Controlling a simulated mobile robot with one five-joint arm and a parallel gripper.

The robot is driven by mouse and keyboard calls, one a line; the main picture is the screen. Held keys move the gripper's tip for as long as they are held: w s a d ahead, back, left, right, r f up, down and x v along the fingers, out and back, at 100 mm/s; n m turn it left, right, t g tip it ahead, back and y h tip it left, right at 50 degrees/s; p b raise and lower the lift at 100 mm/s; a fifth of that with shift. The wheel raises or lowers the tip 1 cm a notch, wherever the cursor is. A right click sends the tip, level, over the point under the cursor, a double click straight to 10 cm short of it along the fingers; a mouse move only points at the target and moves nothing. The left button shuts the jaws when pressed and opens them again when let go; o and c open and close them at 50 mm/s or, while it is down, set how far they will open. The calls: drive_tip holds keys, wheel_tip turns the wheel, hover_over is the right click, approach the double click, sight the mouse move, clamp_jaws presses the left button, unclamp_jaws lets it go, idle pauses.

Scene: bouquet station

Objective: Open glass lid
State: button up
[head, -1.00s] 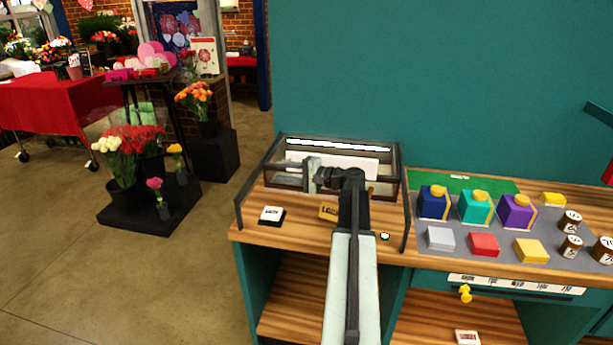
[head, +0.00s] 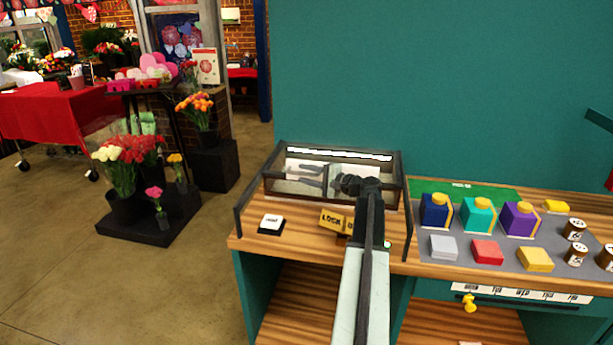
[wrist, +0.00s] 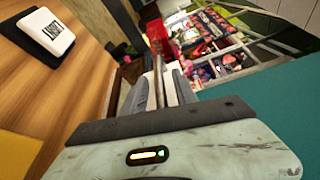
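The glass lid (head: 282,187) is a clear pane in a dark frame, part of the glass case at the back of the wooden counter's left end. Its exact opening angle is hard to tell. My gripper (head: 312,176) points left at the case, and its dark fingers look dim, as if seen through the glass. Whether they touch the lid is unclear. In the wrist view, the fingers (wrist: 160,85) lie close around a thin bar-like edge, and I cannot tell whether they grip it. A yellow block marked LOCK (head: 333,220) sits in front of the case, partly hidden by my arm.
A white labelled block (head: 271,223) on a dark base sits front left; it also shows in the wrist view (wrist: 46,31). Coloured boxes and jars crowd the grey mat (head: 457,255) at right. A teal wall (head: 430,90) stands behind.

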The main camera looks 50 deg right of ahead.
clamp_jaws()
idle(1.4)
